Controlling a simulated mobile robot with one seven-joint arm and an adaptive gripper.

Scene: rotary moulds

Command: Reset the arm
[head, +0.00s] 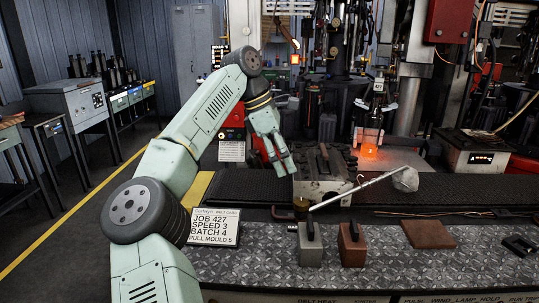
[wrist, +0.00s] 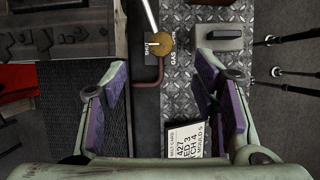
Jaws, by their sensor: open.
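My arm rises pale green in the head view and bends at a high elbow, with its forearm pointing down to the right. My gripper (head: 277,162) hangs above the dark belt, left of a metal mould block (head: 322,178). In the wrist view my gripper (wrist: 163,85) has its two purple-padded fingers spread wide, with nothing between them. Below the gap lie the belt's edge, a bent reddish pipe and a brass knob (wrist: 162,43) with a pale rod. The job card (wrist: 187,140) is partly hidden by the right finger.
The job card (head: 214,226) stands at the left of the treadplate shelf (head: 285,268). A grey handled block (head: 310,247), a brown handled block (head: 352,246) and a rust-brown block (head: 428,233) sit on the shelf. An orange-glowing piece (head: 369,150) is behind the mould. Open floor lies left.

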